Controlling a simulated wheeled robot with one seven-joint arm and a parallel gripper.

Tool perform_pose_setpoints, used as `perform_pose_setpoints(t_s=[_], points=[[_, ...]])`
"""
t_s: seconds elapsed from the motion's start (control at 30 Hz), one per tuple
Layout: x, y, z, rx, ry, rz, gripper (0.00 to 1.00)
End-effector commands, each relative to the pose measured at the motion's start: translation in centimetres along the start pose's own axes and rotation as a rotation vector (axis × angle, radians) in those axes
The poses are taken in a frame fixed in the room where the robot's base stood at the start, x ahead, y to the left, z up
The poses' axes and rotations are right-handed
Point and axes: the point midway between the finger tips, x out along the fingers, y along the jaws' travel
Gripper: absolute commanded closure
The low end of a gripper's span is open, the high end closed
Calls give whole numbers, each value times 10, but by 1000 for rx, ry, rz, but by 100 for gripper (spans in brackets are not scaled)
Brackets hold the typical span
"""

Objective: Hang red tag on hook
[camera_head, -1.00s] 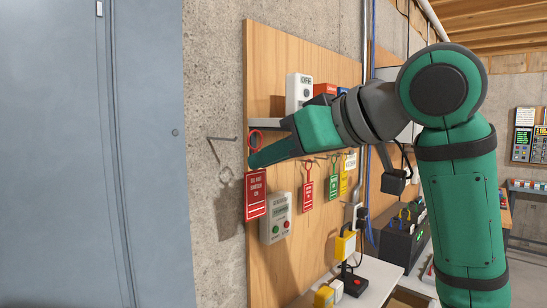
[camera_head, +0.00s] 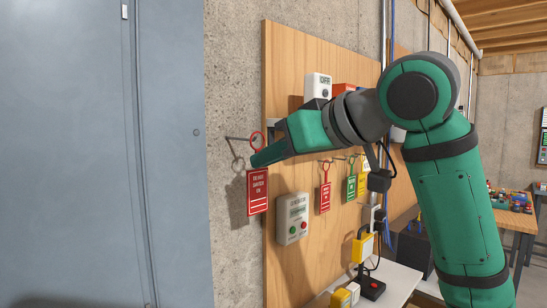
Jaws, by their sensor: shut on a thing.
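The red tag (camera_head: 257,192) with white print hangs upright below my gripper (camera_head: 257,159), which is shut on it. The tag's red ring (camera_head: 256,141) stands up above the fingers. A thin grey hook (camera_head: 236,138) sticks out from the concrete wall to the left of the ring. The hook's end reaches close to the ring's left side; I cannot tell whether it passes through the ring. The fingertips are small and partly hidden by the gripper's green body.
Another red tag (camera_head: 325,197), a green tag (camera_head: 350,188) and a yellow tag (camera_head: 363,178) hang on the wooden panel (camera_head: 290,80). A grey box with buttons (camera_head: 293,218) is mounted below. A bench (camera_head: 395,280) stands lower right, a grey door (camera_head: 75,150) at left.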

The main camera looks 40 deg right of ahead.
Motion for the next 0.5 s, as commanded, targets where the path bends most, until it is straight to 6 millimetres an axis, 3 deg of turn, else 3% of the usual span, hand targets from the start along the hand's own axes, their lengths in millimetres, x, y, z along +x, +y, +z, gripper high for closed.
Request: perform_pose_setpoints(t_s=[0.5], points=[[21,-1,-5,-1,0,-2,100]])
